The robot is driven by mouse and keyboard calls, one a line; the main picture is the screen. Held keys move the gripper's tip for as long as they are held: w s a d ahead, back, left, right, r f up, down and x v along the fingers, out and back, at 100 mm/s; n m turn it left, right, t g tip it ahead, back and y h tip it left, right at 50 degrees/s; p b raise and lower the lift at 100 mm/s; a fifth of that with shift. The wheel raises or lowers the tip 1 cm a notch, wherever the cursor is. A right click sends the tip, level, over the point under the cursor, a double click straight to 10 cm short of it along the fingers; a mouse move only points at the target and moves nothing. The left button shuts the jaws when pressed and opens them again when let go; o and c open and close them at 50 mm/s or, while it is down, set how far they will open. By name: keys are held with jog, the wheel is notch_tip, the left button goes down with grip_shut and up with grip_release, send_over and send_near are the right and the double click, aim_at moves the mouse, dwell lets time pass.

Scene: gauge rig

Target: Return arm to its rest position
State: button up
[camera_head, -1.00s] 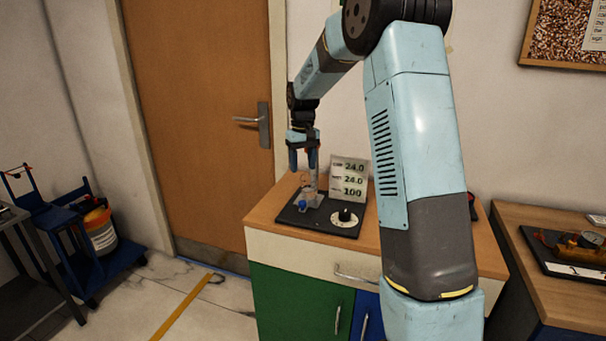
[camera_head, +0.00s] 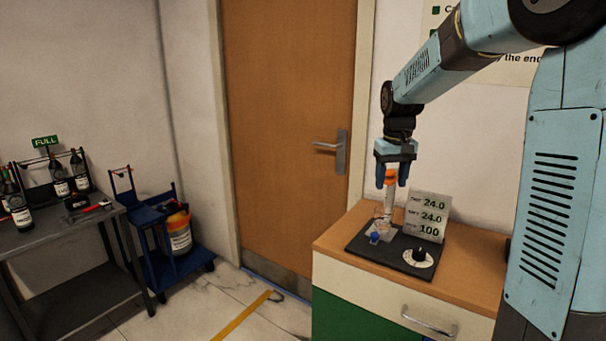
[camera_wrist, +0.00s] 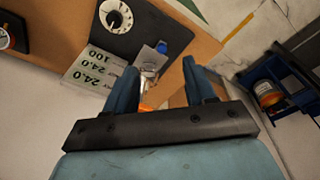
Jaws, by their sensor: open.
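My gripper (camera_head: 391,176) is at the end of my light blue arm, pointing down above the gauge rig on the cabinet. Its two blue fingers are apart in the wrist view (camera_wrist: 160,82). An orange-topped clear tube (camera_head: 390,190) stands upright on the rig's black base plate (camera_head: 372,246), just below and between the fingers in the head view. The wrist view shows the orange part partly hidden by the gripper body. I cannot tell whether the fingers touch the tube.
The plate also carries a blue knob (camera_head: 375,238), a black dial (camera_head: 419,255) and a sign with numbers (camera_head: 427,217). A wooden door (camera_head: 285,130) is behind. At left are a blue cart (camera_head: 150,255) and a dark table (camera_head: 65,232) with bottles. Floor between is clear.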

jog(key=s+r+t, duration=0.1)
jog(key=s+t, duration=0.1)
jog(key=s, duration=1.3)
jog(key=s+r+m+t, duration=0.1)
jog(key=s+t, duration=0.1)
jog(key=s, duration=1.3)
jog(key=shift+r, duration=0.3)
jog(key=shift+a, duration=0.1)
jog(key=shift+c, duration=0.3)
